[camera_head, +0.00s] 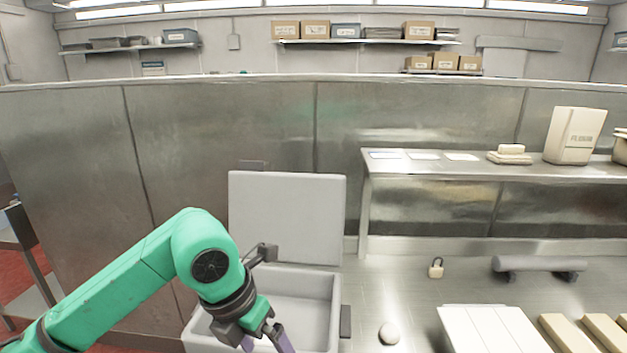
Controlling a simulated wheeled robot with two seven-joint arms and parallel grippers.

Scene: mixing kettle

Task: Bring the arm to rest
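My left arm (130,268), green with a dark wrist, reaches in from the left. My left gripper (266,344) is at the bottom edge, in front of and over the open grey bin (335,315). Its two purple-grey fingers are spread apart, and I see nothing between them; the tips run to the picture's edge. The bin's lid (287,218) stands upright behind it. The wrist and gripper hide part of the bin's inside. My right arm and gripper are not in view.
White slats (492,330) and tan bars (566,334) fill the lower right.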

